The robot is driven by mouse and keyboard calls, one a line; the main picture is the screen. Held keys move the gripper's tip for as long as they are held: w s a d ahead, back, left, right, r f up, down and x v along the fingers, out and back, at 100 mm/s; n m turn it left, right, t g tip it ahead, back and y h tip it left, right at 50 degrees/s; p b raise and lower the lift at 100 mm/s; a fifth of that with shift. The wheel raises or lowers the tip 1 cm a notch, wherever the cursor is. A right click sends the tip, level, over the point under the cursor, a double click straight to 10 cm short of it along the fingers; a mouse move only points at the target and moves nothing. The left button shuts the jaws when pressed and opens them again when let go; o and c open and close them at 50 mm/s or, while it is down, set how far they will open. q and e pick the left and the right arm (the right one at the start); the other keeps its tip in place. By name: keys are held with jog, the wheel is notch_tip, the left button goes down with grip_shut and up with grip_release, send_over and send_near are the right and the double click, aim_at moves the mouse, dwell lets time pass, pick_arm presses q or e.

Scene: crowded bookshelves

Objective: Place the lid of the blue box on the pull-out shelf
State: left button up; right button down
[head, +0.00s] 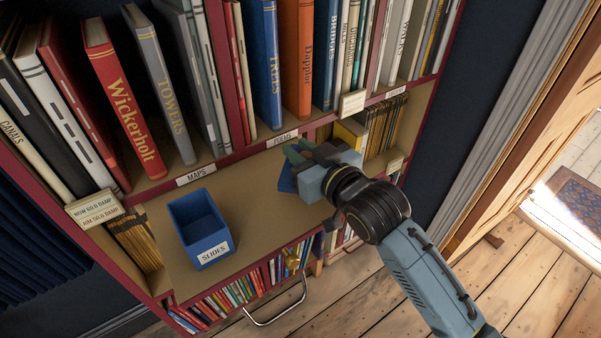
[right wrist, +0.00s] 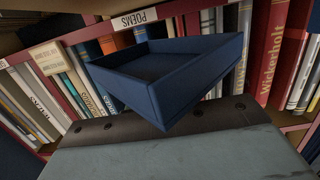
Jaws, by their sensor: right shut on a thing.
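The open blue box (head: 202,228), labelled SLIDES, stands upright on the tan pull-out shelf (head: 245,183), left of my right gripper. My right gripper (head: 300,155) is over the right part of that shelf and is shut on the blue lid (head: 287,180). The lid is mostly hidden behind the gripper in the head view. In the right wrist view the lid (right wrist: 165,78) is a shallow tray, tilted, with its hollow side showing. I cannot tell whether the lid touches the shelf. My left gripper is not in view.
Rows of upright books (head: 128,100) stand above and behind the pull-out shelf. Yellow-spined magazines (head: 383,125) fill the compartment at the right. A metal handle (head: 278,305) sticks out below the shelf. Bare shelf lies between the box and the lid.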

jog(key=shift+f+b, duration=0.35)
jog(key=shift+f, duration=2)
jog(key=shift+f, duration=0.1)
jog(key=c, duration=1.2)
grip_release()
jog(key=shift+c, duration=0.2)
jog(key=shift+r, duration=0.2)
jog(key=v, duration=1.2)
jog(key=shift+f+p, duration=0.2)
jog(key=shift+p, duration=0.25)
